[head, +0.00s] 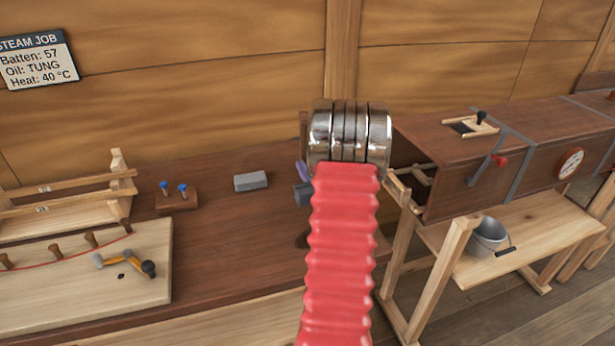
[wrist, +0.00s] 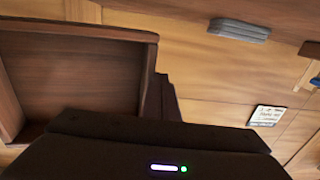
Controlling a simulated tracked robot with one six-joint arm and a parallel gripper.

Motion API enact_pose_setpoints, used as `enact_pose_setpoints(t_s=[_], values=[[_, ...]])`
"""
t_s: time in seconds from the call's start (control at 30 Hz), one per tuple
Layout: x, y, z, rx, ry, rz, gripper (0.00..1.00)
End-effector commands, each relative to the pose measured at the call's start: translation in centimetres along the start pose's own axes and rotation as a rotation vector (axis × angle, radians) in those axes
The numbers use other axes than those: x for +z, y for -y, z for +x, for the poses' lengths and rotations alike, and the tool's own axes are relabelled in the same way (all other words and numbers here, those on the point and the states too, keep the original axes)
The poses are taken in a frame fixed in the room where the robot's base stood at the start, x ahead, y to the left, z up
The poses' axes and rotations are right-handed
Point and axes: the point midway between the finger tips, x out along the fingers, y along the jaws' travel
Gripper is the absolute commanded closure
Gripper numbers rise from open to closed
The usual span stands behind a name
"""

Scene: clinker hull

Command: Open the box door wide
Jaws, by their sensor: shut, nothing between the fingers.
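The steam box (head: 460,150) is a long dark-brown wooden box on a trestle at the right of the head view. Its left end stands open, and pale slats show inside. A brown framed wooden panel (wrist: 75,75), which looks like the box door, fills the left of the wrist view. In the head view only a thin brown edge (head: 304,130) shows left of my arm; the rest is hidden. My gripper (wrist: 165,95) is dark, shut and empty, close beside the panel's edge. I cannot tell whether they touch. In the head view my arm mostly hides it.
A workbench (head: 225,225) on the left holds a grey block (head: 251,181), two blue-topped pegs (head: 174,190) and a pale board (head: 60,275). A metal bucket (head: 488,236) stands on the trestle's lower shelf. A sign (head: 38,60) hangs on the plank wall behind.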

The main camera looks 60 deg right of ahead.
Motion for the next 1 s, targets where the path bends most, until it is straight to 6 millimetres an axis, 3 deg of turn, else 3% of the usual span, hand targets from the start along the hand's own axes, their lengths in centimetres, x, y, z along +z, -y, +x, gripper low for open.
enact_pose_setpoints(t_s=[0.13, 0.57, 0.77, 1.0], values=[[0.0, -0.1, 0.9, 0.001, 0.001, 0.0, 1.0], [0.0, -0.1, 0.7, 0.002, 0.001, 0.001, 1.0], [0.0, 0.6, -0.5, 0.0, 0.001, 0.001, 1.0], [0.1, 1.9, -3.6, 0.001, 0.002, 0.001, 1.0]])
